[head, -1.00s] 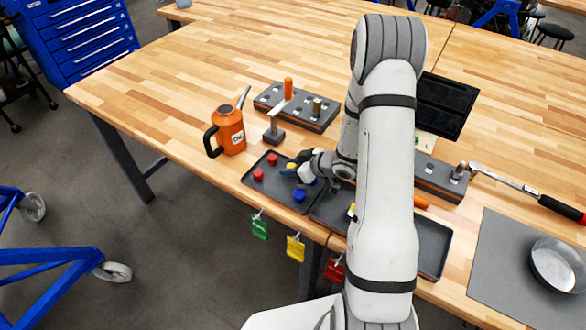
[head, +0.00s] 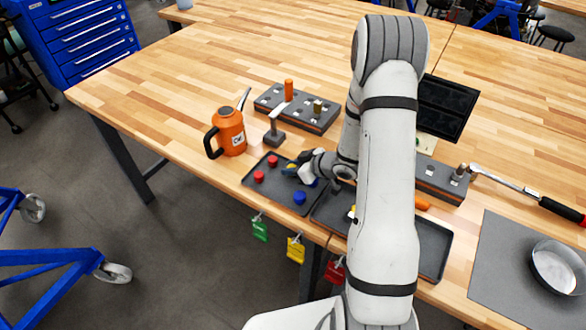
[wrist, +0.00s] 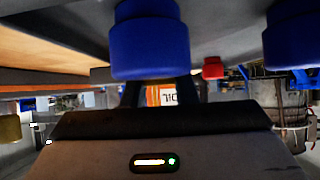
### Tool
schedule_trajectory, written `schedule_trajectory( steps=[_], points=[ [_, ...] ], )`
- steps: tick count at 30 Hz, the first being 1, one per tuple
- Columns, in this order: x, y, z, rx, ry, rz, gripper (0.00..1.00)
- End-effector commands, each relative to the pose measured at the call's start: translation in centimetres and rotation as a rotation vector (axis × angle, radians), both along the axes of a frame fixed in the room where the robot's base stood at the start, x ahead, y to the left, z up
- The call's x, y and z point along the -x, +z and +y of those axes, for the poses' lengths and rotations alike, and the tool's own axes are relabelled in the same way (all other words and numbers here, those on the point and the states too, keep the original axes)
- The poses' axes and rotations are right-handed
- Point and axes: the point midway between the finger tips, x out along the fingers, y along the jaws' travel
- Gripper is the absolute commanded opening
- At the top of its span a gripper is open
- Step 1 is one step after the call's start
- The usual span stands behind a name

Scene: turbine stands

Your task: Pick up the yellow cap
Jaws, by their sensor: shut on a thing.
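Whether the cap touches the tray cannot be told.
Red caps (head: 258,176) and a blue cap (head: 299,197) stand in the same tray. A blue cap (wrist: 148,42) looms close in the wrist view. An orange oil can (head: 229,131) and a grey block with pegs (head: 297,108) stand behind. The table's far left is clear.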

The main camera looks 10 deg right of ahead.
Motion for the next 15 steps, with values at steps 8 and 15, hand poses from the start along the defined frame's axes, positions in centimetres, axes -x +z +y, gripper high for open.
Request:
schedule_trajectory(
  steps=[8,15],
  points=[
    [-0.1,3.5,-0.1,0.001,0.000,-0.006,0.00],
    [0.0,7.6,-0.1,0.002,-0.001,-0.004,0.00]
  ],
)
